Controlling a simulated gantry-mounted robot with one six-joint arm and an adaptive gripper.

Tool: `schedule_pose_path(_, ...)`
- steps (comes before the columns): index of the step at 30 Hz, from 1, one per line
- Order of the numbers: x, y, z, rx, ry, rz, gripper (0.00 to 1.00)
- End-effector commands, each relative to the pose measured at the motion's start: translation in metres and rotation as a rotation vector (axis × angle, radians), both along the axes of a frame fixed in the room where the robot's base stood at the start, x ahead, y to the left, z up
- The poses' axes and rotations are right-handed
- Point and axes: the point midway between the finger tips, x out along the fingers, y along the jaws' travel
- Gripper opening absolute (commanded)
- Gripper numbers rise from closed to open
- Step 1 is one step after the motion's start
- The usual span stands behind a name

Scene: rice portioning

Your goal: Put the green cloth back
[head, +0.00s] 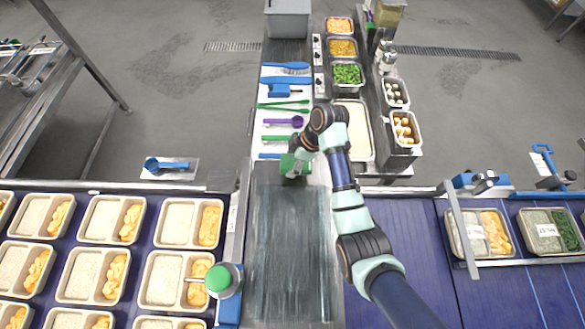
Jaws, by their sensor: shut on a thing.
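The green cloth (288,163) is at the far edge of the dark work board, partly covered by the end of my arm. My gripper (293,172) is shut on the cloth. The fingertips are small and partly hidden by the wrist. I cannot tell whether the cloth touches the surface below it. The dark board (290,255) in front of it is bare, with pale streaks.
Beyond the cloth, a white strip holds green tools (284,106), a purple scoop (284,122) and blue brushes (287,80). Food pans (346,74) line its right side. Filled trays (88,277) lie further left.

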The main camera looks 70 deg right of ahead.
Motion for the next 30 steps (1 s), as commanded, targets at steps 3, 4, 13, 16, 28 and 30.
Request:
schedule_pose_path(3,-0.001,0.001,-0.011,0.003,0.002,-0.001,0.39)
schedule_pose_path(4,-0.001,0.001,-0.017,0.004,0.003,0.0,0.39)
schedule_pose_path(13,0.0,0.0,-0.043,0.0,0.0,0.0,0.39)
schedule_pose_path(16,0.0,0.0,-0.043,0.0,0.001,0.0,0.39)
schedule_pose_path(28,0.0,0.0,-0.045,0.0,0.001,0.0,0.82)
schedule_pose_path(30,0.0,0.0,-0.045,0.0,0.001,0.0,0.82)
